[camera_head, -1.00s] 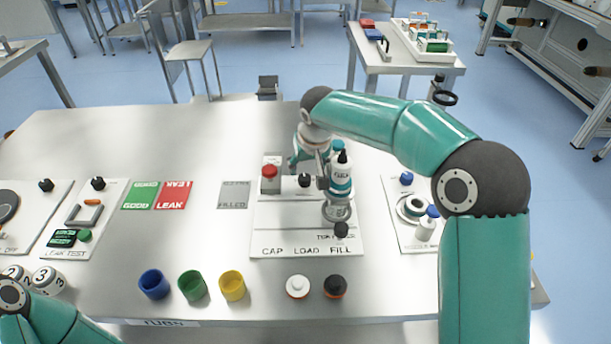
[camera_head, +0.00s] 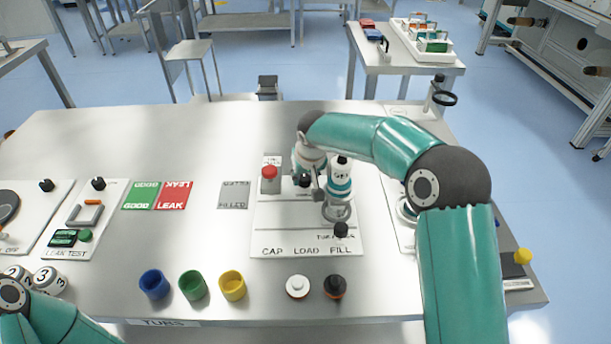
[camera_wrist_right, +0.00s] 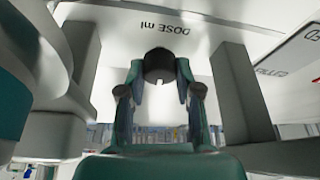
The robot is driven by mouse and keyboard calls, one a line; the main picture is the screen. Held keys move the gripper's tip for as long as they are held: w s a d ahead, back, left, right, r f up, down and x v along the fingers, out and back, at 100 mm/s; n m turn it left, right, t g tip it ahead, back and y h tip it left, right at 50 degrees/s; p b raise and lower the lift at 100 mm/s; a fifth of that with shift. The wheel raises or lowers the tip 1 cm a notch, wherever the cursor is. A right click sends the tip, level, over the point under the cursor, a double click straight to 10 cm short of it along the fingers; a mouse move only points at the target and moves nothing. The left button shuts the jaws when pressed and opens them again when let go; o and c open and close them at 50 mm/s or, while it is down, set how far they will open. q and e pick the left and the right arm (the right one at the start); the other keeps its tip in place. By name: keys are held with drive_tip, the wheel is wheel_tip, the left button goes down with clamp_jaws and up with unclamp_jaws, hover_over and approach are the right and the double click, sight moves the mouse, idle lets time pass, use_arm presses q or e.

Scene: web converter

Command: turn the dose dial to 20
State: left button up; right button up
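The dose dial (camera_wrist_right: 159,65) is a round black knob with a small white mark, beside the lettering "DOSE ml" in the right wrist view. In the head view it appears as a small black knob (camera_head: 304,180) on the white cap-load-fill station (camera_head: 270,240), partly covered by my wrist. My right gripper (camera_wrist_right: 160,72) has one fingertip on each side of the dial and appears closed on it. The dial's scale and reading are too unclear to read. Of my left arm only a piece shows at the lower left; its gripper is out of view.
Blue (camera_head: 154,284), green (camera_head: 193,288) and yellow (camera_head: 232,286) tubs stand in front.

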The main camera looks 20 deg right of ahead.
clamp_jaws()
drive_tip(key=shift+f+m+b, duration=0.2)
drive_tip(key=shift+m+b, duration=0.1)
drive_tip(key=shift+b, duration=0.3)
drive_tip(key=shift+r+m+h+b, duration=0.15)
drive_tip(key=shift+m+h+b, duration=0.15)
drive_tip(key=shift+m+b, duration=0.15)
drive_tip(key=o, duration=0.7)
unclamp_jaws()
drive_tip(key=shift+o, duration=0.2)
drive_tip(key=shift+r, duration=0.15)
drive_tip(key=v, duration=1.1)
drive_tip(key=shift+s+r, duration=0.2)
drive_tip(key=shift+r, duration=0.1)
